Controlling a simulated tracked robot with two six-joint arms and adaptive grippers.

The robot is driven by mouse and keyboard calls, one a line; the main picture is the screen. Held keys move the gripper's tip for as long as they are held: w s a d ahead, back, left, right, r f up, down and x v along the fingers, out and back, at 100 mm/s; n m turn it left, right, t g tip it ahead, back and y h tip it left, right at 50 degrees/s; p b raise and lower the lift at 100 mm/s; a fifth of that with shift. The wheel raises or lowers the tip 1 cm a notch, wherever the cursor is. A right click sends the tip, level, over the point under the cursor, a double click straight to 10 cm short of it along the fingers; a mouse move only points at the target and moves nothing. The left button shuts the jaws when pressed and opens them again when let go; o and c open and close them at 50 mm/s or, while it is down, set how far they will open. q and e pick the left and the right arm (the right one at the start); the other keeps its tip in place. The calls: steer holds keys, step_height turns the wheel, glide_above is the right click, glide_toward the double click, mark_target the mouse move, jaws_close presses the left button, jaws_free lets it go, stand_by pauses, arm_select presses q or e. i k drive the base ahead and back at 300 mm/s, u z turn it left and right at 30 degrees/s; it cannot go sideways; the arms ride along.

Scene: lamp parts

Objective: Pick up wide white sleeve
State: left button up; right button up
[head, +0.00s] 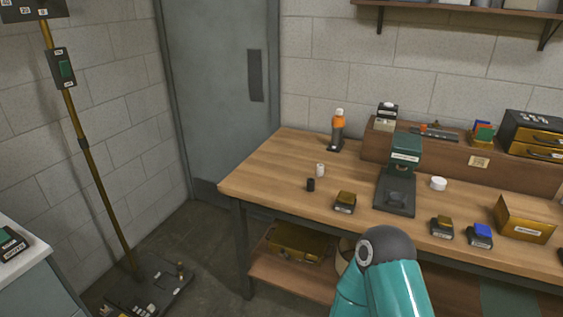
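A short, wide white round piece (438,183), which looks like the wide white sleeve, sits on the wooden workbench (275,165) to the right of a dark green device (398,175). A narrower white cylinder (320,170) stands upright near the left part of the bench, with a small black cylinder (310,185) beside it. Neither gripper shows in the head view. Only a teal link of my own arm with a dark grey joint cap rises at the bottom centre, in front of the bench.
Small boxes with yellow (345,202) and blue (480,235) tops lie along the front of the bench. A brass-coloured box (525,219) stands at right. A raised wooden shelf (460,155) lines the back. A tall brass pole (90,160) stands at left.

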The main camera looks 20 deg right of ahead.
mark_target(320, 167)
steer(key=i, duration=1.4)
steer(key=z, duration=0.6)
